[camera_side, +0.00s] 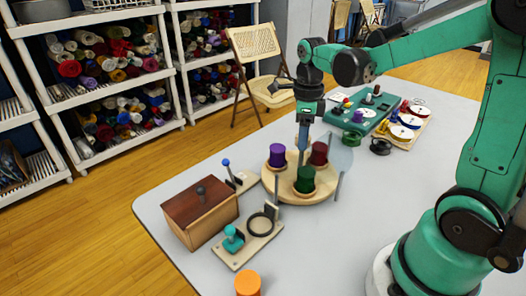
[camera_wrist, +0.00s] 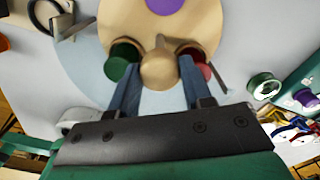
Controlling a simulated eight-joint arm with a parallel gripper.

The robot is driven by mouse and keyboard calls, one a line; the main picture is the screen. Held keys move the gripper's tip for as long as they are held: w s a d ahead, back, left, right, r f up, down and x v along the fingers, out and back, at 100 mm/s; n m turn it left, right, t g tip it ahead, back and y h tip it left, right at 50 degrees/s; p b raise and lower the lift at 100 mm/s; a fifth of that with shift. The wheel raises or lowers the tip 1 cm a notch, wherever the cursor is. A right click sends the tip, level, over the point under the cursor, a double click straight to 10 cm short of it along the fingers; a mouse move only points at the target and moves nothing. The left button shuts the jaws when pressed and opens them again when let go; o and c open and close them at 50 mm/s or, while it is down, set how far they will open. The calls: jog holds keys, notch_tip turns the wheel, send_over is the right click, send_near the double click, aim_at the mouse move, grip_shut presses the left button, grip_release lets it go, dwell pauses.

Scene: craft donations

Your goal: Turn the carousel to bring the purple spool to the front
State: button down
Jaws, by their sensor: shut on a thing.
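The carousel (camera_side: 270,182) is a round pale wooden disc on the grey table. It carries a purple spool (camera_side: 278,155) at the left, a dark green spool (camera_side: 305,180) nearest the table's near side and a dark red spool (camera_side: 319,153) at the right. My gripper (camera_side: 303,146) points down over the disc's middle. In the wrist view its two blue fingers stand on either side of the wooden centre knob (camera_wrist: 160,68), shut on it. The purple spool (camera_wrist: 166,5) is cut off at that view's top. The fingers partly cover the green spool (camera_wrist: 121,66) and red spool (camera_wrist: 204,70).
Left of the carousel are a brown box (camera_side: 200,212), a blue-knobbed lever (camera_side: 227,164), and a board with a teal handle (camera_side: 233,239) and black ring. An orange spool (camera_side: 248,283) is in front. A thin grey post (camera_side: 338,186) stands beside the disc. A green tray (camera_side: 362,112) lies behind.

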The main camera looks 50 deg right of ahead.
jog(key=shift+m, duration=1.6)
jog(key=shift+c, duration=1.8)
grip_release()
jog(key=shift+r, duration=2.85)
